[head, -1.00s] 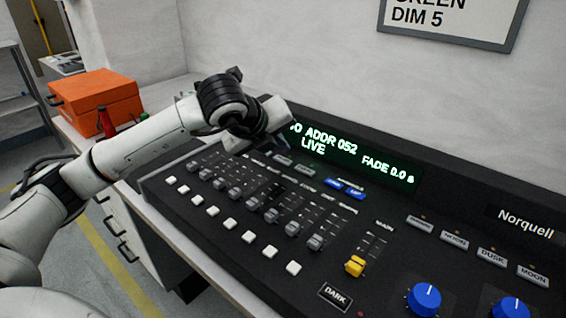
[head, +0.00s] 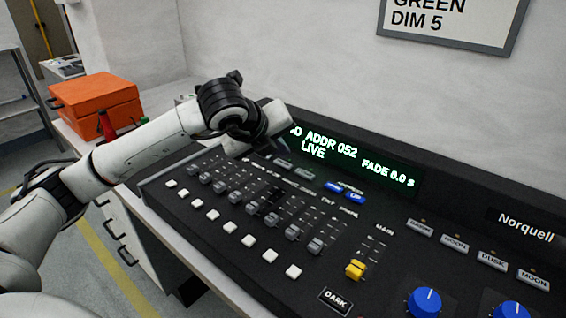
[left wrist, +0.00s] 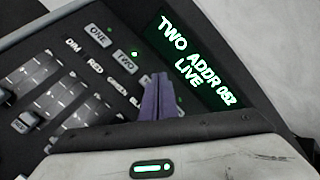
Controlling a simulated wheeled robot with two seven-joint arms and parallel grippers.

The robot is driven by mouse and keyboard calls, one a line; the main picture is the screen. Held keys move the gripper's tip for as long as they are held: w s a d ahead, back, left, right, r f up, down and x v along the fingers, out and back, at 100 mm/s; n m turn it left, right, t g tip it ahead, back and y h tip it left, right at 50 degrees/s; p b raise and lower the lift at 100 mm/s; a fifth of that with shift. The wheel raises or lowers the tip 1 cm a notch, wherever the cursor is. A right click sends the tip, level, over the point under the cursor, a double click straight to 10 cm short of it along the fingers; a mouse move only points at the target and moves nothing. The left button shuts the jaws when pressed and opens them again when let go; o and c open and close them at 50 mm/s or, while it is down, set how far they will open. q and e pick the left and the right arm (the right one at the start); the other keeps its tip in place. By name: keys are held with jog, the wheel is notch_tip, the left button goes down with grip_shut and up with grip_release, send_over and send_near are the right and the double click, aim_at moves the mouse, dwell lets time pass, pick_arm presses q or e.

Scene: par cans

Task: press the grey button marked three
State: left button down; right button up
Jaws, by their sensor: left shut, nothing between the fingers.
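The console (head: 190,232) has a row of grey buttons below its green-lit display (head: 350,160). In the left wrist view the buttons ONE (left wrist: 98,36) and TWO (left wrist: 125,60) are readable, with a small green light lit beside TWO. The display reads TWO, ADDR 052, LIVE. My left gripper (left wrist: 156,78) is shut and empty, its fingers over the row just past TWO. They hide most of what lies there, so the label three is not readable. In the head view two grey buttons (head: 292,167) show right of my left gripper (head: 270,150). My right gripper is out of view.
Faders (head: 235,197) and white buttons (head: 248,241) fill the console's near left. A yellow fader (head: 355,269), blue knobs (head: 425,301) and more grey buttons (head: 454,241) lie to the right. An orange case (head: 95,105) and bottles stand behind my left arm.

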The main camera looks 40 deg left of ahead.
pick_arm(q)
jog(key=shift+f, duration=0.1)
dwell(0.7)
jog(key=shift+f+b, duration=0.35)
jog(key=shift+b, duration=0.35)
jog(key=shift+f+b, duration=0.35)
jog(key=shift+b, duration=0.2)
dwell(0.4)
jog(key=shift+r, duration=0.1)
jog(key=shift+r+p, duration=0.3)
jog(key=shift+r, duration=0.35)
jog(key=shift+r+p, duration=1.5)
jog(key=shift+r, duration=1.05)
